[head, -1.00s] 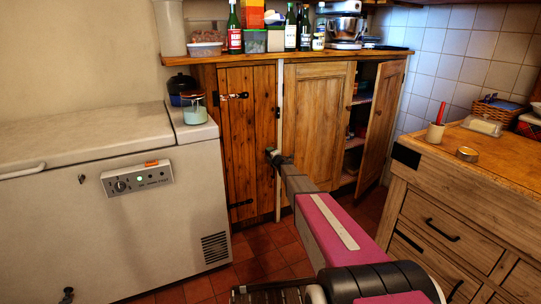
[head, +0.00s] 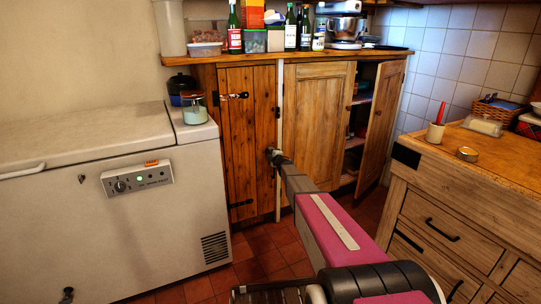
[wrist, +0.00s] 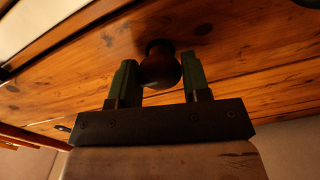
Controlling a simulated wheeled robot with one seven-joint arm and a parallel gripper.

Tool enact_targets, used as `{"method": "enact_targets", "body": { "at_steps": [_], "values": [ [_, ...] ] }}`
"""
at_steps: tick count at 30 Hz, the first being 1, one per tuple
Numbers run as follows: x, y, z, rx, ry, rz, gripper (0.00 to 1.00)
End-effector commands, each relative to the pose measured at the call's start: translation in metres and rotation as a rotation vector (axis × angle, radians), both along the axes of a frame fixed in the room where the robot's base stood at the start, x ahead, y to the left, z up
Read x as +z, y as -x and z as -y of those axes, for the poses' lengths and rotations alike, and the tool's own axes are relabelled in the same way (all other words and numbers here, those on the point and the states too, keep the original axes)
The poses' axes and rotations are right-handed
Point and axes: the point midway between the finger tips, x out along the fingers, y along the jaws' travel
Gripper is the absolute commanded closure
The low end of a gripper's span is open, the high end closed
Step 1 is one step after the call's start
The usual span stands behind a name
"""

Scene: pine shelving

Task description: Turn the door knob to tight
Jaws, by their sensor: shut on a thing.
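The door knob (wrist: 160,68) is a dark, rounded knob on a narrow orange-brown plank door (head: 240,130). In the wrist view it sits between the two green fingers of my gripper (wrist: 160,80), which are shut on it from both sides. In the head view my gripper (head: 273,156) is at the right edge of this door, about mid-height, and hides the knob. Any mark for tight does not show.
A white chest freezer (head: 90,230) stands close on the left. A paler cupboard door (head: 315,120) is closed to the right, and another door (head: 380,125) beyond it stands open. A wooden drawer counter (head: 450,215) is at the right. Bottles and jars line the shelf above.

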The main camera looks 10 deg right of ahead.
Motion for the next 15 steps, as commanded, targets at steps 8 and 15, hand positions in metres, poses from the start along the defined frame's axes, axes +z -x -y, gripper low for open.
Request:
{"method": "enact_targets", "body": {
  "at_steps": [8,15],
  "values": [
    [-0.0008,0.0003,0.0013,-0.003,-0.001,-0.002,0.31],
    [-0.0003,0.0,0.0006,-0.002,-0.001,-0.001,0.31]
  ]
}}
